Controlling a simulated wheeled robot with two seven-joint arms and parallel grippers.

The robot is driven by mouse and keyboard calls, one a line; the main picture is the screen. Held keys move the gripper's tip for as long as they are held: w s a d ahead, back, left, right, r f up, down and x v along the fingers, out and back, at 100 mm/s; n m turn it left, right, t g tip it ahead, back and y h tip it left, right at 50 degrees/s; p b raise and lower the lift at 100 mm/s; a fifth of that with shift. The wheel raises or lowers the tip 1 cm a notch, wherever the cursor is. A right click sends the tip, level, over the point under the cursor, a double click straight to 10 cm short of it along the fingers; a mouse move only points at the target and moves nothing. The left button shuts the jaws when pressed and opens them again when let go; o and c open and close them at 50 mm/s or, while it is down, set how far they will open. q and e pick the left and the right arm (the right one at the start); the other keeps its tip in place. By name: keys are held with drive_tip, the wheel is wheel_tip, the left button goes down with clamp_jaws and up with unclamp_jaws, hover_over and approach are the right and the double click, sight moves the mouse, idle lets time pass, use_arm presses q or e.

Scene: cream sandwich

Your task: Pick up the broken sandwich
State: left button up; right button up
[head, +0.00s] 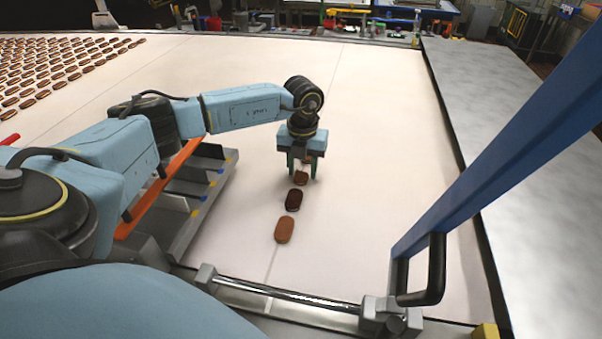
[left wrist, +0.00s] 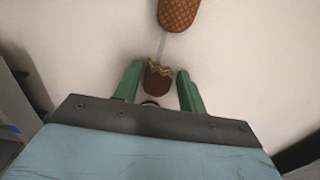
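The broken sandwich (left wrist: 158,80) is a short brown piece with a jagged edge, lying on the pale surface. In the left wrist view it lies between the two green fingers of my left gripper (left wrist: 160,72), with a gap on each side. The gripper points down and is open. My right gripper is not in view.
Another sandwich (left wrist: 179,14) shows in the left wrist view. Many sandwiches (head: 50,65) lie in rows at far left. A grey metal rack (head: 205,185) stands left; a blue bar (head: 500,160) crosses right.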

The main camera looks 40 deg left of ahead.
use_arm(q)
drive_tip(key=c, duration=0.6)
